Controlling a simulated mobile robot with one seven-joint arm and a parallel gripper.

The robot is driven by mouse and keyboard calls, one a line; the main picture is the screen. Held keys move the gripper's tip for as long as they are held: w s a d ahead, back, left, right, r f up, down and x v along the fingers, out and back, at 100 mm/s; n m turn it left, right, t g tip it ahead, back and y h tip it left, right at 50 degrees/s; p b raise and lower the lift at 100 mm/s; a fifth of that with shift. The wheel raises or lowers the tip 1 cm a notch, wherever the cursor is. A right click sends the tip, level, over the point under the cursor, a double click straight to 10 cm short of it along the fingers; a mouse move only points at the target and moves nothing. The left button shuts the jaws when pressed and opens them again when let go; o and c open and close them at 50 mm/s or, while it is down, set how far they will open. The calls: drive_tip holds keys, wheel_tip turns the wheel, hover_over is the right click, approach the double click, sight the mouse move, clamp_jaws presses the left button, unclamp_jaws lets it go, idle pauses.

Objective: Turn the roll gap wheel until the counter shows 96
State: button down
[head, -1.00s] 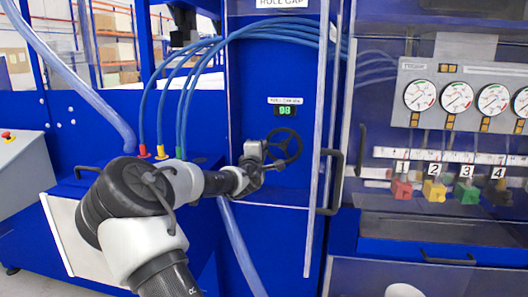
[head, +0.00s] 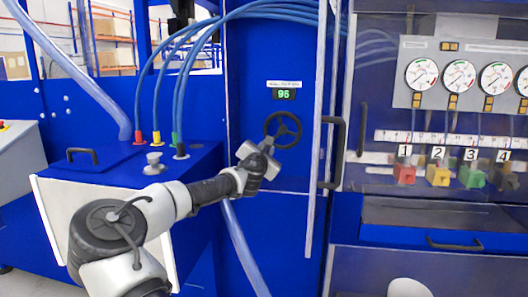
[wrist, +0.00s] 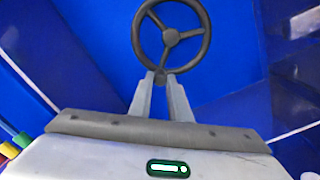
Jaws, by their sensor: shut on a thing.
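The dark roll gap wheel (head: 282,130) is a three-spoked handwheel on the blue panel. The green counter (head: 284,94) above it shows 96. My gripper (head: 268,145) is at the lower left of the wheel in the head view, with its fingers hard to make out there. In the wrist view, the wheel (wrist: 171,37) stands ahead, and the two grey fingers of my gripper (wrist: 160,80) are shut on its rim at the bottom. The counter is not in the wrist view.
A vertical door handle (head: 338,150) and a pale upright bar (head: 320,130) are right of the wheel. Gauges (head: 459,75) and numbered coloured blocks (head: 404,174) sit further right. Blue hoses (head: 185,75) arc above at the left.

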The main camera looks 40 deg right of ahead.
drive_tip(key=shift+s+d+f+n+b, duration=0.25)
drive_tip(key=shift+f+n+b, duration=0.15)
drive_tip(key=shift+n, duration=0.3)
drive_tip(key=c, duration=1.6)
unclamp_jaws()
drive_tip(key=shift+c, duration=0.2)
drive_tip(key=shift+r, duration=0.1)
drive_tip(key=shift+s+a, duration=0.1)
drive_tip(key=v, duration=1.7)
drive_tip(key=shift+p, duration=0.4)
drive_tip(key=shift+s+a, duration=0.15)
